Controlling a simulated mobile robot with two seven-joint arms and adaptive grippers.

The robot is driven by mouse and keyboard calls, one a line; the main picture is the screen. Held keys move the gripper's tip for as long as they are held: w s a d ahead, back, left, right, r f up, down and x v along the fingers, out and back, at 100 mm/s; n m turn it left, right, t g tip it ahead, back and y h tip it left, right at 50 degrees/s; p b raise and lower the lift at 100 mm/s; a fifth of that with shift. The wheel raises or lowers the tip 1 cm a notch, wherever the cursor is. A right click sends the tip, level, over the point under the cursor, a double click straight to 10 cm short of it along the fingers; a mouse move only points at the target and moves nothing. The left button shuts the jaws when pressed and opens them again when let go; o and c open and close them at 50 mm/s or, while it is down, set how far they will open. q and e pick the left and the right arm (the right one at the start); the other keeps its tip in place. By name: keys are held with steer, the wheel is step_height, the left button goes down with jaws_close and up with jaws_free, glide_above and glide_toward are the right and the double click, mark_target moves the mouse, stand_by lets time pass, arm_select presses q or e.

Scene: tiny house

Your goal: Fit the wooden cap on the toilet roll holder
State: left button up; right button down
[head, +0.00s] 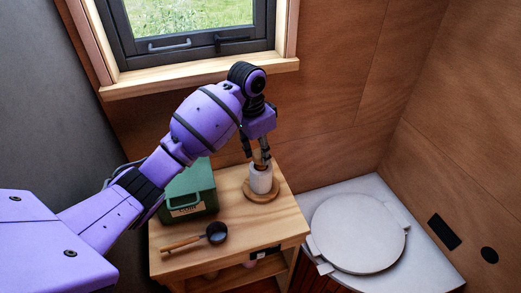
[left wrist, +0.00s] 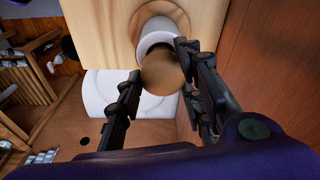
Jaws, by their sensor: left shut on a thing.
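The toilet roll holder has a round wooden base (head: 262,197) on the wooden cabinet top. A white toilet roll (head: 261,182) stands upright on it. The roll also shows in the left wrist view (left wrist: 155,35). My left gripper (head: 259,156) points down right above the roll, shut on the round brown wooden cap (left wrist: 162,74). In the left wrist view the fingers (left wrist: 158,66) lie on either side of the cap, and it overlaps the roll's near end. I cannot tell whether the cap touches the holder's post, which is hidden. My right gripper is not in view.
A green box (head: 188,190) stands on the cabinet (head: 240,232) to the left of the roll, and a dark scoop (head: 215,233) with a wooden handle lies in front. The toilet lid (head: 357,232) is to the right. A window sill (head: 200,78) is behind my arm.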

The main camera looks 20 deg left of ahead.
mark_target(255, 155)
arm_select(q)
steer(key=shift+f, duration=1.1)
steer(key=o, duration=1.1)
steer(key=r, duration=0.4)
steer(key=a+r, duration=0.1)
steer(key=r, duration=0.3)
steer(key=s+r, duration=0.1)
steer(key=r, duration=0.3)
steer(key=shift+s+a, duration=0.1)
steer(key=shift+a, duration=0.05)
steer(key=shift+f, duration=0.1)
